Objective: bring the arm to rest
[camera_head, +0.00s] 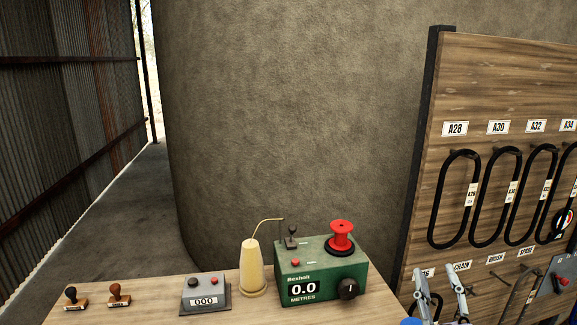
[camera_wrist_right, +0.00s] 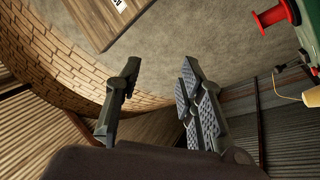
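My right gripper (camera_head: 438,272) shows at the bottom of the head view, right of the table, with its grey fingers pointing up in front of the wooden board. In the right wrist view the same gripper (camera_wrist_right: 160,75) has its fingers well apart and nothing between them. It touches nothing that I can see. My left gripper is in neither view.
A wooden table (camera_head: 140,310) holds two stamps (camera_head: 119,294), a counter box (camera_head: 205,297), a yarn cone (camera_head: 253,268) and a green metre machine (camera_head: 320,269) with a red spool (camera_head: 341,236). The board (camera_head: 500,80) with black loops (camera_head: 455,200) stands at right.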

